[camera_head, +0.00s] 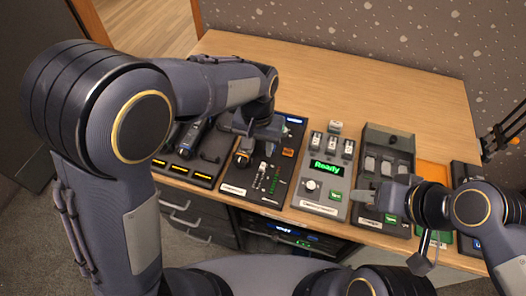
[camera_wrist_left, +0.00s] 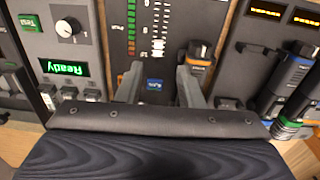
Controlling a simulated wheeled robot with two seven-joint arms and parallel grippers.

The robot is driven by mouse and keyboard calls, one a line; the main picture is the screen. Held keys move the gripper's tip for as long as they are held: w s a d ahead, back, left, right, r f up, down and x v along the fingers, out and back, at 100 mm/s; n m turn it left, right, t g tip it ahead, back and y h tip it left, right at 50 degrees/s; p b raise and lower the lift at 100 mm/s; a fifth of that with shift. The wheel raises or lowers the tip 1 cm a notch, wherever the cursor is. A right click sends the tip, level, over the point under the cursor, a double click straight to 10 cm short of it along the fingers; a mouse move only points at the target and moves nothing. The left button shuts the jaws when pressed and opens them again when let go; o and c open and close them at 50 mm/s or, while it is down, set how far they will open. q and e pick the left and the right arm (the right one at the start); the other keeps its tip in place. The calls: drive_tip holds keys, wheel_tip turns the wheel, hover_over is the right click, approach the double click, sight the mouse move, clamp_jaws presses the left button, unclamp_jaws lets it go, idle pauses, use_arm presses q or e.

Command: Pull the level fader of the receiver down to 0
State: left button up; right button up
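The receiver is a dark panel (camera_head: 237,182) on the desk, with a light column and white-marked scale (camera_wrist_left: 158,32) that show in the left wrist view. A black block with an orange mark (camera_wrist_left: 198,54) stands up from the panel and may be the level fader's cap; it also shows in the head view (camera_head: 243,154). My left gripper (camera_wrist_left: 160,82) is open above the panel's back part. A small blue display (camera_wrist_left: 154,86) shows between its fingers, and the block is near the right finger. My right gripper (camera_head: 382,188) appears open and empty above the grey tray.
A grey unit with a green "Ready" display (camera_head: 327,168) stands right of the receiver. A charger with microphones (camera_head: 187,160) stands on its left. The desk's back part (camera_head: 370,85) is clear.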

sight(263, 165)
use_arm(q)
drive_tip(key=shift+w+d+f, duration=0.15)
drive_tip(key=shift+d+f, duration=0.1)
drive_tip(key=shift+d, duration=0.1)
drive_tip(key=shift+f, duration=0.35)
wheel_tip(263, 165, down, 7)
drive_tip(key=shift+f, duration=0.1)
drive_tip(key=shift+c, duration=0.2)
clamp_jaws()
